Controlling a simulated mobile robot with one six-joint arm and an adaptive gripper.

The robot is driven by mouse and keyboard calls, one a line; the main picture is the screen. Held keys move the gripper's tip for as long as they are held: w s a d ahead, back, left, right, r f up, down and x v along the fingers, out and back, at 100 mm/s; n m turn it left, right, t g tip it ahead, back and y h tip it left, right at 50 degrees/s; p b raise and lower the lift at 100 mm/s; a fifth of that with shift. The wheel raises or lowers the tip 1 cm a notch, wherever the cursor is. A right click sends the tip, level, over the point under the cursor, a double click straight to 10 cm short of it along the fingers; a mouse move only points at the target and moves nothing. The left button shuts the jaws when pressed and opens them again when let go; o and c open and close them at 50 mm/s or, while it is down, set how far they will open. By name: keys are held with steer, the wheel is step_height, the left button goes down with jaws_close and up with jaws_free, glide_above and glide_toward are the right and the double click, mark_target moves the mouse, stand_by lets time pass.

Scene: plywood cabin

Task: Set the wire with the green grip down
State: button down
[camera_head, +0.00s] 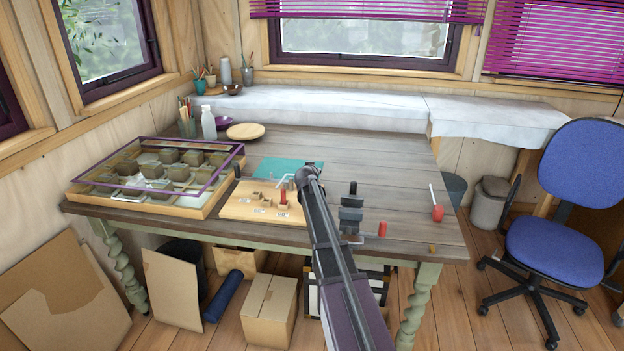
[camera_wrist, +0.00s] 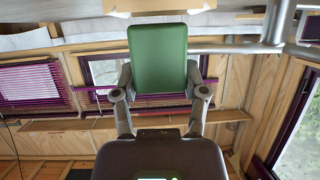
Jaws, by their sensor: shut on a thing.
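My gripper (camera_head: 307,174) is over the middle of the table, near the back of the light wooden board (camera_head: 240,207). In the wrist view its two fingers (camera_wrist: 159,90) are shut on the green grip (camera_wrist: 158,55), one on each side. A grey metal rod (camera_wrist: 270,28), which looks like the wire, runs at the upper right of that view. In the head view a pale bent piece (camera_head: 281,181) shows just left of my gripper; I cannot tell for sure that it is the held wire. The green grip is not clear there. Whether the wire touches anything is unclear.
A teal mat (camera_head: 275,169) lies behind the board. A red-handled piece (camera_head: 283,196) stands on the board. A dark clamp-like device (camera_head: 351,208) and red pieces (camera_head: 382,230) (camera_head: 437,213) are to the right. A purple-framed case (camera_head: 130,190) fills the left. Bare tabletop (camera_head: 395,185) lies right.

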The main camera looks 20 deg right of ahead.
steer(key=shift+f+b, duration=0.45)
steer(key=shift+f, duration=0.25)
steer(key=shift+c, duration=0.6)
jaws_free()
steer(key=shift+f, duration=0.1)
steer(key=shift+f, duration=0.1)
steer(key=p+v, duration=0.5)
steer(key=v, duration=0.8)
steer(key=shift+s, duration=0.35)
